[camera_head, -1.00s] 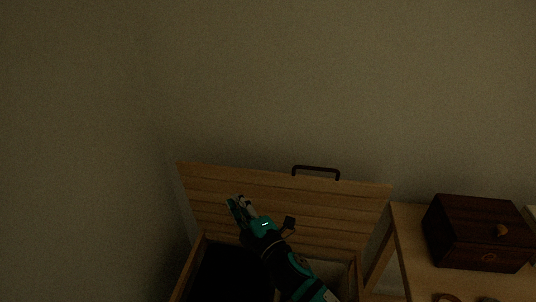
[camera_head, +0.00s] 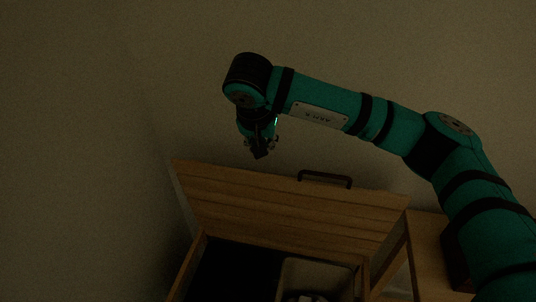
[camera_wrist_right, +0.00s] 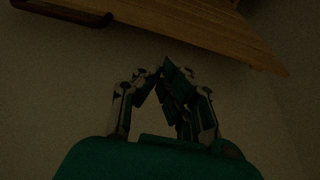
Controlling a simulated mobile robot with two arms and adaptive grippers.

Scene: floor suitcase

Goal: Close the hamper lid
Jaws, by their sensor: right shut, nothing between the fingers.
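The hamper's wooden lid (camera_head: 285,205) stands open, tilted up above the box, with a dark handle (camera_head: 325,178) on its top edge. The hamper's left wall (camera_head: 189,262) shows below it. In the head view my right gripper (camera_head: 260,153) points down just above and behind the lid's top edge, left of the handle, with its fingers together. In the right wrist view the right gripper (camera_wrist_right: 165,68) is shut and empty. The lid (camera_wrist_right: 200,30) and its handle (camera_wrist_right: 62,13) show at the top there, apart from the fingers. My left gripper is out of view.
Inside the hamper are a dark compartment (camera_head: 235,272) and a pale bin (camera_head: 318,275) at the right. A wooden table (camera_head: 428,240) stands to the right, with a dark box (camera_head: 455,262) mostly hidden by my right arm. A bare wall is behind.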

